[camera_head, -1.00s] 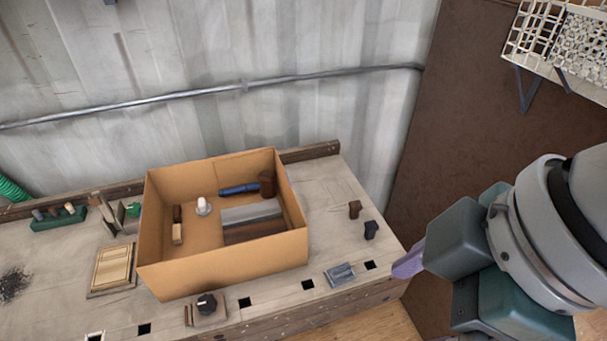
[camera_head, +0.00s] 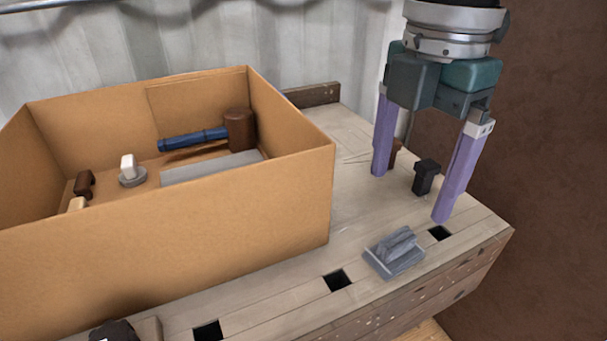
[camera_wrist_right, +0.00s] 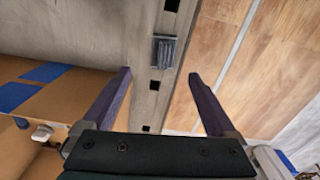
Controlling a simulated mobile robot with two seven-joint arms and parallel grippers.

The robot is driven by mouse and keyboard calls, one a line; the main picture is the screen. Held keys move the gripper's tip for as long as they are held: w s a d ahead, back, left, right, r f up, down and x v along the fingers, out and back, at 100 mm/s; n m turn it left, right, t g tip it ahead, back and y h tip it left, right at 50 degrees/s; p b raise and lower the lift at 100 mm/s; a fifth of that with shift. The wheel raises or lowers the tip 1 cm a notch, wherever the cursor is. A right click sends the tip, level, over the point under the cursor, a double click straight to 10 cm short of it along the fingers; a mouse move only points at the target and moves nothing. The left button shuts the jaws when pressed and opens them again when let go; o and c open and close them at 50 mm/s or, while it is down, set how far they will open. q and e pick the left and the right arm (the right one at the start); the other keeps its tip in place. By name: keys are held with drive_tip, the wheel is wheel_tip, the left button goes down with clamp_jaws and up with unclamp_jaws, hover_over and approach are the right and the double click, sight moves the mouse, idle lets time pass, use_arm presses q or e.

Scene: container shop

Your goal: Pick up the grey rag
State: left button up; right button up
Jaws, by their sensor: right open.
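The grey rag (camera_head: 394,252) is a small folded grey bundle lying on the workbench near its front edge. It also shows in the right wrist view as a small striped grey square (camera_wrist_right: 166,50), just beyond the fingertips and between their lines. My right gripper (camera_head: 411,196) is open and empty, its two purple fingers pointing down over the right end of the bench. In the head view it is above and behind the rag, apart from it. It also shows in the right wrist view (camera_wrist_right: 160,73). My left gripper is not in view.
A cardboard box (camera_head: 290,210) stands left of the rag, holding a blue-handled mallet (camera_head: 200,138) and other items. A small black block (camera_head: 426,177) stands near my right fingers, with a brown one (camera_head: 396,150) behind. Square holes line the bench front.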

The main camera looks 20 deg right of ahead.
sight(400, 237)
drive_tip(key=f, duration=0.4)
drive_tip(key=shift+s+b, duration=0.25)
drive_tip(key=shift+b, duration=0.1)
wheel_tip(400, 237, down, 6)
drive_tip(key=shift+s+d+r+b, duration=0.15)
drive_tip(key=shift+r+b, duration=0.1)
drive_tip(key=shift+b, duration=0.6)
drive_tip(key=shift+r, duration=0.1)
drive_tip(key=c, duration=1.4)
